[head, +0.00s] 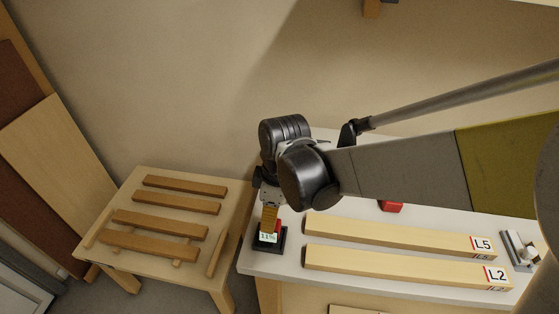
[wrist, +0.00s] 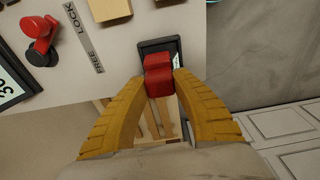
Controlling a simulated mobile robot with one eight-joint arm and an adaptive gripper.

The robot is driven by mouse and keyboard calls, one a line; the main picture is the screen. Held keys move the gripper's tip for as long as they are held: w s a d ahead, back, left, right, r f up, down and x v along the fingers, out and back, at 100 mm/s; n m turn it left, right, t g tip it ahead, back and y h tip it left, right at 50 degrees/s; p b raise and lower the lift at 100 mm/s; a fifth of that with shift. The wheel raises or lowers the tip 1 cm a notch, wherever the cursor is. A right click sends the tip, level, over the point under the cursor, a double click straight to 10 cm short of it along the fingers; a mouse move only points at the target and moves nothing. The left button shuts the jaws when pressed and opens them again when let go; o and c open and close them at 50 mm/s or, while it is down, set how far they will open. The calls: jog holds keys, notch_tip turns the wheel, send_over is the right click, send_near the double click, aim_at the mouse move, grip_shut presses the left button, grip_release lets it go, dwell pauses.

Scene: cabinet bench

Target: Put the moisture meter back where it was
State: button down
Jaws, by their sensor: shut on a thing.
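The moisture meter (wrist: 158,72) is a red block between my yellow fingertips (wrist: 160,84) in the wrist view. My gripper (head: 270,222) is shut on it. In the head view a little red of the meter (head: 278,226) shows beside the fingers, with a pale "11%" display just below. A black, raised-rim tray (head: 282,243) lies under and around it at the bench's left front corner. The tray also shows behind the meter in the wrist view (wrist: 146,46). I cannot tell whether the meter touches the tray floor.
Two pale boards, marked L5 (head: 400,238) and L2 (head: 400,267), lie on the white bench right of the tray. A lower wooden stand (head: 150,258) with several strips is at left. A red lever (wrist: 40,30) sits by a LOCK/FREE label. A metal device (head: 518,250) stands at far right.

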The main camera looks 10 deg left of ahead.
jog(key=shift+f, duration=0.85)
jog(key=shift+f, duration=0.1)
jog(key=c, duration=1.1)
grip_release()
